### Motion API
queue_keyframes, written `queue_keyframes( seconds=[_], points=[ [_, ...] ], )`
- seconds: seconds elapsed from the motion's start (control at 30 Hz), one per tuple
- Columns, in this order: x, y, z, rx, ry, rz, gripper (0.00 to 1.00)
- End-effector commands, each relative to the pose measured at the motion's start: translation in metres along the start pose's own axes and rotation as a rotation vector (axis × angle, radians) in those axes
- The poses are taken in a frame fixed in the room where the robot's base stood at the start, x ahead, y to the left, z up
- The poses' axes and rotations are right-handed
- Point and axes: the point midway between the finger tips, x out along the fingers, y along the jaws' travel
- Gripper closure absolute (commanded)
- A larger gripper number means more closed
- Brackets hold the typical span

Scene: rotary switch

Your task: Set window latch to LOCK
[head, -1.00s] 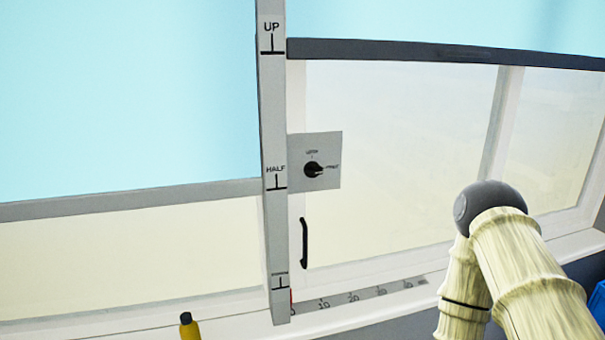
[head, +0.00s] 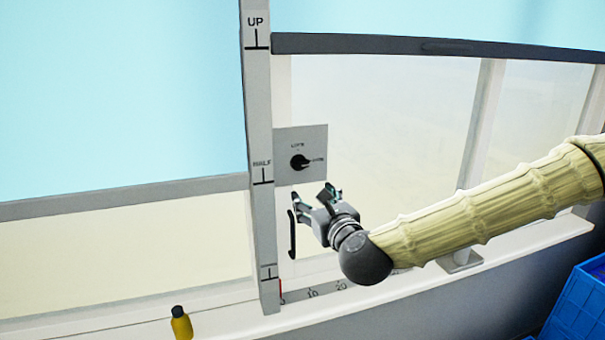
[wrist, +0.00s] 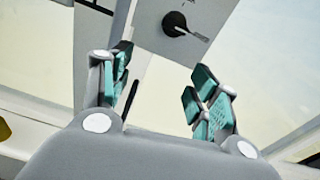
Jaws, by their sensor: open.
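The window latch is a black rotary knob (head: 299,162) on a grey square plate (head: 314,140) fixed to the window. A label stands above the knob and another to its right; the knob's pointer is turned to the right-hand label. The lettering is too small to read surely. My gripper (head: 315,194) is open and empty, below and slightly right of the plate, apart from the knob. In the wrist view the knob (wrist: 178,24) shows at the top, beyond and between the open fingers (wrist: 158,82).
A black vertical handle (head: 292,234) is just left of my gripper. A grey post (head: 262,200) with UP and HALF marks stands left of the plate. A yellow bottle (head: 181,324) is at the lower left, and a blue crate (head: 580,305) at the lower right.

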Motion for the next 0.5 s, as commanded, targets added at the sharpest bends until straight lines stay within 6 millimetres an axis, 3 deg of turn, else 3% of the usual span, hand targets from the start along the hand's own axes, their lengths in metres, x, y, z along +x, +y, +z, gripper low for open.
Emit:
queue_keyframes(
  seconds=[0.03,0.13,0.27,0.5],
  points=[
    [-0.001,-0.005,0.016,0.042,-0.025,-0.011,0.39],
    [-0.001,-0.009,0.034,0.095,-0.054,-0.022,0.39],
    [0.005,-0.011,0.04,0.112,-0.062,-0.024,0.39],
    [0.038,-0.011,0.044,0.11,-0.06,-0.023,0.39]
  ],
)
